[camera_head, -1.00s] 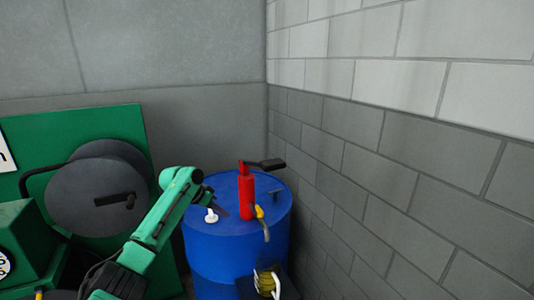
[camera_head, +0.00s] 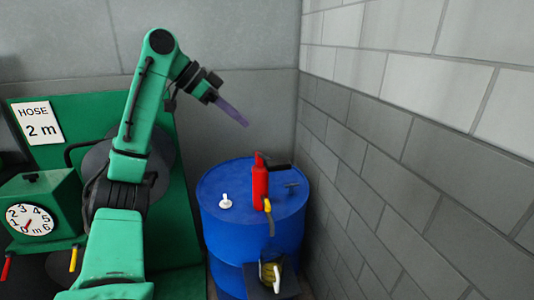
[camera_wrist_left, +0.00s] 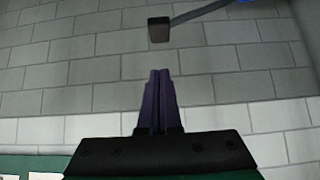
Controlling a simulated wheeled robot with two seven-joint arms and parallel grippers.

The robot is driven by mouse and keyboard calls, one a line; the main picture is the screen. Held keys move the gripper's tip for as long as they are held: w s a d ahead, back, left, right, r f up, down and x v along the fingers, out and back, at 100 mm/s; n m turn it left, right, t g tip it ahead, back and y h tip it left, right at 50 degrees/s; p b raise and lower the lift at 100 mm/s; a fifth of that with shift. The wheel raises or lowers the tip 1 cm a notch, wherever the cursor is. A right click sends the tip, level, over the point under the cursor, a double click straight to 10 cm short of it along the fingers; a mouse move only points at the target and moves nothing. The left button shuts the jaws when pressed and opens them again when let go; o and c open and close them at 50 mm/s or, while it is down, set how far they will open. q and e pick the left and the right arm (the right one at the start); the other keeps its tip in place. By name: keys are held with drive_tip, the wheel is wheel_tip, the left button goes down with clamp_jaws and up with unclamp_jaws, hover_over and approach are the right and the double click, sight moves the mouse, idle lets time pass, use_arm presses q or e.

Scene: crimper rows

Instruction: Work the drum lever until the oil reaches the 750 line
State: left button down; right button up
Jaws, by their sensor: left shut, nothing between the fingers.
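The blue drum (camera_head: 235,225) stands in the corner. A red pump (camera_head: 260,187) rises from its top, with a dark lever (camera_head: 278,167) pointing right. The lever's black end block (camera_wrist_left: 158,30) and grey bar show at the top of the left wrist view, beyond the fingertips. A yellow spout (camera_head: 267,205) with a grey tube points down towards a jug of yellowish oil (camera_head: 268,272) at the drum's front. Its markings and oil level are too small to read. My left gripper (camera_head: 245,123) is shut and empty, above the pump and apart from the lever.
A white cap (camera_head: 225,201) sits on the drum top. A block wall (camera_head: 420,150) runs close along the right. A green hose reel unit (camera_head: 180,210) with a dial (camera_head: 30,220) and a "HOSE 2 m" sign (camera_head: 39,122) stands at the left.

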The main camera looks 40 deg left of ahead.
use_arm(q)
approach(281, 162)
drive_tip(key=w+d, duration=0.1)
drive_tip(key=w+d+r, duration=0.1)
drive_tip(key=shift+w+r, duration=0.15)
drive_tip(key=shift+w, duration=0.2)
drive_tip(key=f, duration=0.3)
drive_tip(key=f+b, duration=0.1)
drive_tip(key=shift+w+f, duration=0.2)
drive_tip(key=shift+w, duration=0.1)
drive_tip(key=shift+w+d+f, duration=0.1)
drive_tip(key=shift+d+f, duration=0.05)
drive_tip(key=shift+f, duration=0.3)
use_arm(e)
drive_tip(key=shift+w+d+f, duration=0.7)
drive_tip(key=shift+w+d, duration=0.1)
drive_tip(key=shift+w, duration=0.15)
